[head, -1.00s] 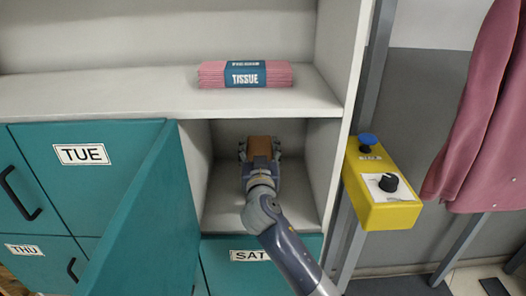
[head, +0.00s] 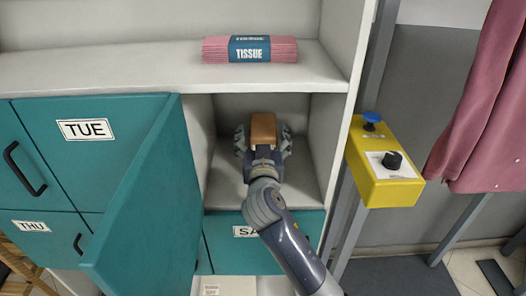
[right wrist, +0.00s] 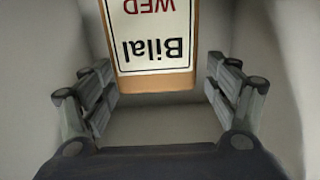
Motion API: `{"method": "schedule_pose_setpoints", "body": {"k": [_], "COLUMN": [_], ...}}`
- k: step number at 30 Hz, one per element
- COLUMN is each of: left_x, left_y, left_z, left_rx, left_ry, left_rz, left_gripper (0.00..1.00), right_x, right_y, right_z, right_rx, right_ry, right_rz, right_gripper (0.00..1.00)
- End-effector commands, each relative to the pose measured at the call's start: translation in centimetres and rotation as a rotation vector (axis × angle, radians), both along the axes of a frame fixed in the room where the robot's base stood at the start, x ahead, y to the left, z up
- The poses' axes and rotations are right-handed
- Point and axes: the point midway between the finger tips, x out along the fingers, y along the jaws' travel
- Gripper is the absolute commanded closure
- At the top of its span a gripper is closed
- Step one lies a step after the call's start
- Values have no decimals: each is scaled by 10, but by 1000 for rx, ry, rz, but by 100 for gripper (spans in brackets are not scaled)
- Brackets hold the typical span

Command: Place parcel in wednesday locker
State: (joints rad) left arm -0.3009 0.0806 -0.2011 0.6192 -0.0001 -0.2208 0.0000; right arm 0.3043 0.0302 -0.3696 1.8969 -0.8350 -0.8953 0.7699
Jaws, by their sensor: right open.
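The brown parcel (head: 263,128) is inside the open locker compartment above the one marked SAT. In the right wrist view the parcel (right wrist: 152,82) carries a white label reading Bilal, WED, upside down. My right gripper (head: 263,137) reaches into this locker (head: 299,185). Its fingers are spread to both sides of the parcel, with gaps between them and it in the right wrist view (right wrist: 160,90). The teal locker door (head: 150,200) stands swung open to the left; its front label is not visible. My left gripper is not in view.
Shut teal doors marked TUE (head: 85,129) and THU (head: 31,226) are at left. A pink tissue pack (head: 270,49) lies on the shelf above. A yellow control box (head: 385,172) with a blue button and black knob stands close on the right, near hanging pink cloth (head: 480,110).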

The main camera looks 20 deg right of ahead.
Motion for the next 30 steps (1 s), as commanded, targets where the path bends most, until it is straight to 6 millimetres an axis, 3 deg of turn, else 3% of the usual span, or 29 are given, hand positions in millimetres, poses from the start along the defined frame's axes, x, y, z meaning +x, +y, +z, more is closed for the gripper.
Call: {"method": "schedule_pose_setpoints", "body": {"k": [6, 12, 30], "left_x": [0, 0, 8], "left_y": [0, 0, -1], "left_z": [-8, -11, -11], "left_rx": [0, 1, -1], "left_ry": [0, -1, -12], "left_rz": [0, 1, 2], "left_gripper": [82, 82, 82], "right_x": [-42, -66, -72], "right_y": [12, 18, 20], "right_z": [-2, -1, 0], "right_rx": [4, 2, 1], "right_ry": [0, 0, 0], "right_rz": [0, -1, -1], "right_gripper": [19, 19, 19]}}
